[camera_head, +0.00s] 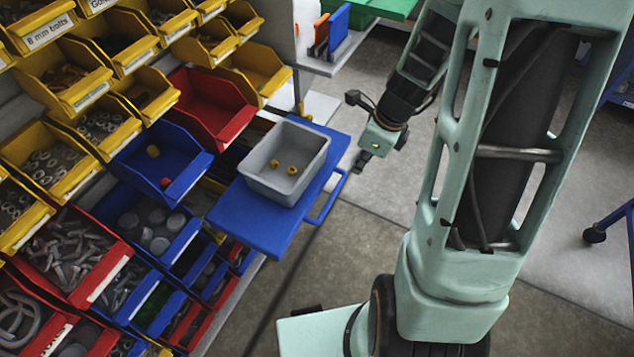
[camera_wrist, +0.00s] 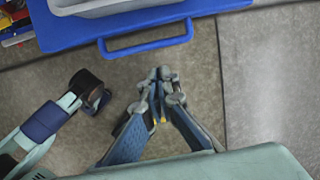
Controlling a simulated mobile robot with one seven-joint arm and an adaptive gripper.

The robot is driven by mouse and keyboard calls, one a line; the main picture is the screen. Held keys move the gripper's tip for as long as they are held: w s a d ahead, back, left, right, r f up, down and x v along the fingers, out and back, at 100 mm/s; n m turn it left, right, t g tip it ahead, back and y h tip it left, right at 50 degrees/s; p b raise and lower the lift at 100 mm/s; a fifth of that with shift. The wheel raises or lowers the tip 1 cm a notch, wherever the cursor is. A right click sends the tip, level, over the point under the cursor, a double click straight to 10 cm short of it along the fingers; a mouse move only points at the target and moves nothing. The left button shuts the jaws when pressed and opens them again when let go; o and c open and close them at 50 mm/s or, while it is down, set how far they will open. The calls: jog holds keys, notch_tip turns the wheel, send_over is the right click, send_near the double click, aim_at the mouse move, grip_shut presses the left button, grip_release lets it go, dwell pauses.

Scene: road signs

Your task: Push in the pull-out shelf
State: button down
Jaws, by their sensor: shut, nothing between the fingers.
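The blue pull-out shelf (camera_head: 258,228) sticks out from the rack of bins in the head view. A blue bar handle (camera_head: 331,195) runs along its outer edge. A grey bin (camera_head: 277,182) with two small yellow-brown parts stands on it. In the wrist view the shelf (camera_wrist: 130,24) is at the top, with its handle (camera_wrist: 147,46) facing me and the grey bin's edge (camera_wrist: 100,6) above. My gripper (camera_head: 362,163) is shut and empty, to the right of the handle and apart from it. Its closed fingertips show in the wrist view (camera_wrist: 161,75), below the handle.
Yellow, red and blue bins (camera_head: 150,165) with bolts, nuts and other parts fill the rack at left. A blue wheeled stand (camera_head: 612,222) is at the far right. The concrete floor (camera_head: 335,262) in front of the shelf is clear.

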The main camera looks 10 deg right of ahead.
aim_at(266, 155)
jog(key=a+f+b, duration=0.1)
jog(key=f, duration=0.2)
jog(key=w+a+f+b, duration=0.1)
jog(key=a+f, duration=0.1)
jog(key=f, duration=0.2)
jog(key=w+a+f+b, duration=0.1)
jog(key=a+f, duration=0.1)
jog(key=f, duration=0.2)
jog(key=shift+w+a+b, duration=0.15)
jog(key=shift+w+b, duration=0.1)
jog(key=shift+b, duration=0.05)
jog(key=shift+w+a+r+m, duration=0.1)
jog(key=shift+w+a+m, duration=0.25)
jog(key=shift+a, duration=0.1)
jog(key=shift+w+a+p, duration=0.3)
jog(key=shift+a, duration=0.1)
jog(key=w+a+p, duration=0.2)
jog(key=w+a, duration=0.1)
jog(key=a, duration=0.1)
jog(key=w+a+p, duration=0.3)
jog(key=w+a, duration=0.1)
jog(key=a, duration=0.1)
jog(key=w+a+p, duration=0.3)
jog(key=w+a, duration=0.1)
jog(key=a, duration=0.1)
jog(key=shift+a, duration=0.2)
jog(key=shift+w+a+p, duration=0.3)
jog(key=shift+w+a, duration=0.1)
jog(key=shift+a, duration=0.05)
jog(key=shift+d, duration=0.15)
